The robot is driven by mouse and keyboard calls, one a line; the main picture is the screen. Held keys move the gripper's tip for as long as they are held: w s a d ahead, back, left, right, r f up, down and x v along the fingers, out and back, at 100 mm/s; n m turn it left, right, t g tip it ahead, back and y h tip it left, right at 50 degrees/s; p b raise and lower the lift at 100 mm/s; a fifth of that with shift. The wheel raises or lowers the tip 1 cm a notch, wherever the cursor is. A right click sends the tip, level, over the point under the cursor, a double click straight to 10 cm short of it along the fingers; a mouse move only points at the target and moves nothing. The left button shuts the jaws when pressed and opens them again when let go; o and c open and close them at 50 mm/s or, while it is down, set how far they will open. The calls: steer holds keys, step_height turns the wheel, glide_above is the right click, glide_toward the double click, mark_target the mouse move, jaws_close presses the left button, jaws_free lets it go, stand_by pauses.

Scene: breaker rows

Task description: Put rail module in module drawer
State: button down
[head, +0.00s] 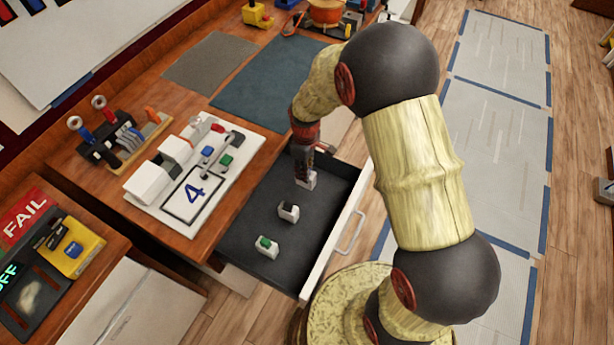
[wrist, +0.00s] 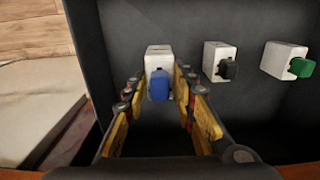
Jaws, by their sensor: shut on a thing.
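The module drawer (head: 245,242) is pulled open, dark inside with a white front and a handle. My gripper (head: 305,172) reaches down into its far part, shut on a white rail module (head: 308,181). In the wrist view the module (wrist: 158,53) has a blue lever and stands between the yellow fingers of my gripper (wrist: 165,88). It is at or just above the drawer floor; I cannot tell if it touches. Two other white modules stand in the drawer, one with a black lever (head: 288,211) and one with a green lever (head: 265,246).
A white board marked 4 (head: 190,195) with modules on it lies on the wooden desk beside the drawer. A tool rack (head: 120,140) and a yellow device (head: 72,247) are to the left. The drawer's front wall is near my gripper.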

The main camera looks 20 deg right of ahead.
steer(key=shift+w+d+f+b, duration=0.25)
steer(key=shift+w+f+b, duration=0.2)
steer(key=shift+f, duration=0.6)
steer(key=shift+w+d+f+b, duration=0.2)
steer(key=shift+w+f+b, duration=0.2)
steer(key=shift+f, duration=0.6)
steer(key=shift+w+d+f+b, duration=0.25)
steer(key=shift+w+f+b, duration=0.2)
steer(key=shift+f, duration=0.6)
steer(key=shift+f, duration=0.15)
steer(key=c, duration=1.5)
jaws_free()
steer(key=shift+o, duration=0.2)
